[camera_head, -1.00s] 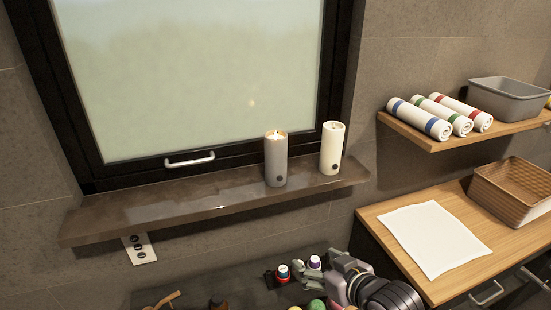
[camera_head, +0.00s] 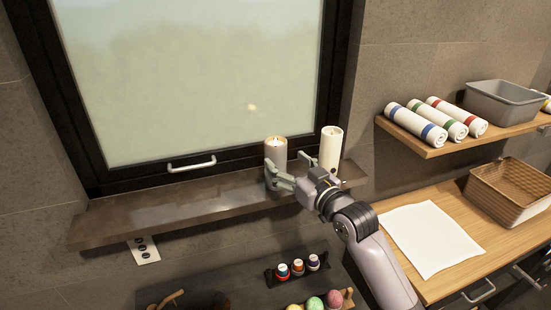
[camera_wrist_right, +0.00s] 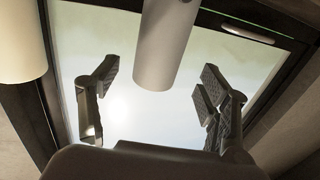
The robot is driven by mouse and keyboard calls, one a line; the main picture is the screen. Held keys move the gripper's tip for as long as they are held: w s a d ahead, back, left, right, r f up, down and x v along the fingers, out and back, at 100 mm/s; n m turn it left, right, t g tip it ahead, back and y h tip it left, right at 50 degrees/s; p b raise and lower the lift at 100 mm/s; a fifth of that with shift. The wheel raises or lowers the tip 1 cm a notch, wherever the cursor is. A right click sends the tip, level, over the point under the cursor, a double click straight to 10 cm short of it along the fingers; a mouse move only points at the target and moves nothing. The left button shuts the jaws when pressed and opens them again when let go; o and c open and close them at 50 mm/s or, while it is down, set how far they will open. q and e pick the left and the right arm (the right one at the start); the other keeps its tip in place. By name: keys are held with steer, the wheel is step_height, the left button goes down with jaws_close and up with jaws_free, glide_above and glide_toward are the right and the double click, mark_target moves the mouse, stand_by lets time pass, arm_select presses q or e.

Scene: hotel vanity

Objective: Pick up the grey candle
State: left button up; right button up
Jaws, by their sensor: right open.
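The grey candle (camera_head: 276,150) stands upright and lit on the dark window ledge (camera_head: 170,212). A white candle (camera_head: 330,148) stands just to its right. My right gripper (camera_head: 290,170) is raised at the ledge, its fingers open around or close in front of the grey candle's lower part, which they partly hide. In the right wrist view, the grey candle (camera_wrist_right: 164,45) hangs into the picture between the two spread fingers of the right gripper (camera_wrist_right: 160,95), with gaps on both sides. The white candle (camera_wrist_right: 22,40) is at the left edge there. My left gripper is not in view.
The window (camera_head: 190,80) is right behind the ledge. Rolled towels (camera_head: 430,120) and a grey bin (camera_head: 502,103) sit on the right shelf. Below are a white cloth (camera_head: 430,238), a wicker basket (camera_head: 510,190) and small bottles (camera_head: 297,268). The left of the ledge is clear.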

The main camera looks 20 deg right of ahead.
mark_target(282, 157)
steer(key=p+x, duration=0.2)
steer(key=x, duration=0.3)
steer(key=shift+d+r+p, duration=0.1)
steer(key=shift+d+p, duration=0.05)
steer(key=shift+p, duration=0.15)
steer(key=shift+w, duration=0.55)
steer(key=shift+c, duration=0.2)
steer(key=c, duration=1.4)
